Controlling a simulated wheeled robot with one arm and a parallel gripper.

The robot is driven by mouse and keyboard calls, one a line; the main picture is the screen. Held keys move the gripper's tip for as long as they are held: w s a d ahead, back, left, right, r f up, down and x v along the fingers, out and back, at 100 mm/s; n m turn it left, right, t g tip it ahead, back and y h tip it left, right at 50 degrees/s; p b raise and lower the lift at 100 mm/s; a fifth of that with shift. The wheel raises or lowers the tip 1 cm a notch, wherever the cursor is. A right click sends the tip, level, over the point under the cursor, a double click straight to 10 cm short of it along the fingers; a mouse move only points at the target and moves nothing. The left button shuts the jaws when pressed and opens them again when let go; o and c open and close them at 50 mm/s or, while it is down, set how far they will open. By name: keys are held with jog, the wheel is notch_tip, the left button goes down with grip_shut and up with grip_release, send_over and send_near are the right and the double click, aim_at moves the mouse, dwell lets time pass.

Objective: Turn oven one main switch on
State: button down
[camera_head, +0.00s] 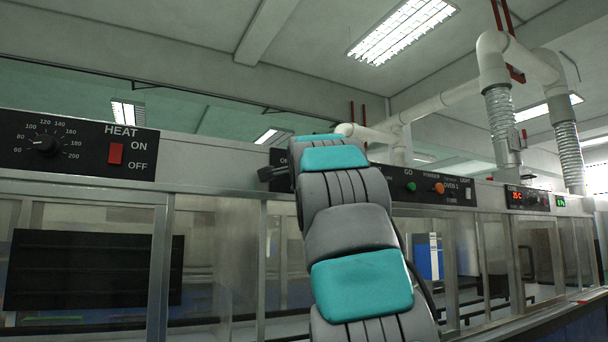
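The black oven control panel (400,173) lettered "OVEN 1" is behind my arm, right of the picture's middle. It bears a green button (410,186) by the word "GO", an orange-red button (439,188) and a small pale switch (467,192) near its right end. My arm hides much of the panel's left part. I cannot tell which part is the main switch. A dark end part of my gripper (268,173) sticks out left of the arm's top, in front of the panel's left end. Its fingers are mostly hidden, so its opening does not show.
A left panel (80,146) has a heat dial (46,145) and a red rocker switch (116,154) between "ON" and "OFF". A panel with a red display (516,196) is at the right. Glass-fronted housings run below. White ducts (495,65) rise at the right.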

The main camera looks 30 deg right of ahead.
dwell(0.7)
jog(key=c, duration=0.5)
grip_release()
jog(key=b+v, duration=0.2)
jog(key=v, duration=0.5)
jog(key=shift+s+a+b, duration=0.15)
jog(key=shift+s+b, duration=0.15)
jog(key=shift+s, duration=0.1)
jog(key=shift+f, duration=0.1)
